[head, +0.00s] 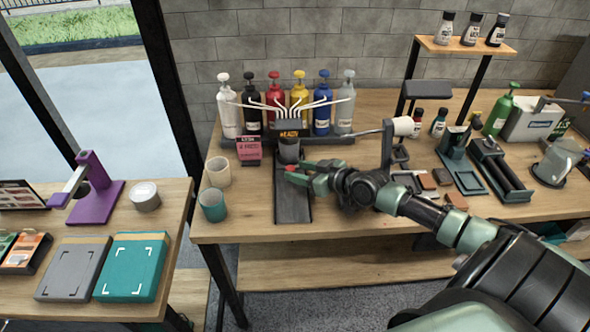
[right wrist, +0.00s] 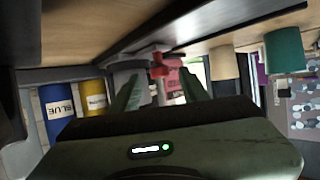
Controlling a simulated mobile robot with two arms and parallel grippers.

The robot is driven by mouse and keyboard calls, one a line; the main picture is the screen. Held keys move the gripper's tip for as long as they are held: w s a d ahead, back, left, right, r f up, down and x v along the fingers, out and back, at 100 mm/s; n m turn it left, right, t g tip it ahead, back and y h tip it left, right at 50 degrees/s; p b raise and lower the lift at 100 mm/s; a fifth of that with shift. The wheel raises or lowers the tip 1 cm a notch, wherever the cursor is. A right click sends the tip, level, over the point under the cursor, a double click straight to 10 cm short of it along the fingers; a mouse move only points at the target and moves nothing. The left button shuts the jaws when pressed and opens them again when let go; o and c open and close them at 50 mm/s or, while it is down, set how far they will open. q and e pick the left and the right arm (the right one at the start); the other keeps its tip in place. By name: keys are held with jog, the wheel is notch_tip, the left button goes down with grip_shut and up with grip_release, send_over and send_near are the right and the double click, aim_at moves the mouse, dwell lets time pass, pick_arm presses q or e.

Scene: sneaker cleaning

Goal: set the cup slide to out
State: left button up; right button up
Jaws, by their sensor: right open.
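The cup slide is a dark flat track (head: 293,206) running from under the paint dispenser toward the table's front edge. A dark grey cup (head: 289,151) stands at its back end, under the small lit sign and the white nozzles. My right gripper (head: 291,174) is open over the track, just in front of the cup, coming from the right. A small red patch shows at its fingertips. In the right wrist view the open fingers (right wrist: 158,84) have a grey shape and a pink-red thing beyond them; contact cannot be told. My left gripper is not in view.
Several paint bottles (head: 275,98) stand behind the dispenser. A pink sign (head: 249,151), a cream cup (head: 217,171) and a teal cup (head: 212,205) are left of the track. A grey stand (head: 387,145) and small blocks are to the right. The front of the track is clear.

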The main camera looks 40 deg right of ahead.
jog(key=shift+x, duration=0.85)
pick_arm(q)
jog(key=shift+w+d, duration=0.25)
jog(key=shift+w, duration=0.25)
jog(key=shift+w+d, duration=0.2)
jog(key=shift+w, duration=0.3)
pick_arm(e)
jog(key=shift+w, duration=0.2)
grip_shut()
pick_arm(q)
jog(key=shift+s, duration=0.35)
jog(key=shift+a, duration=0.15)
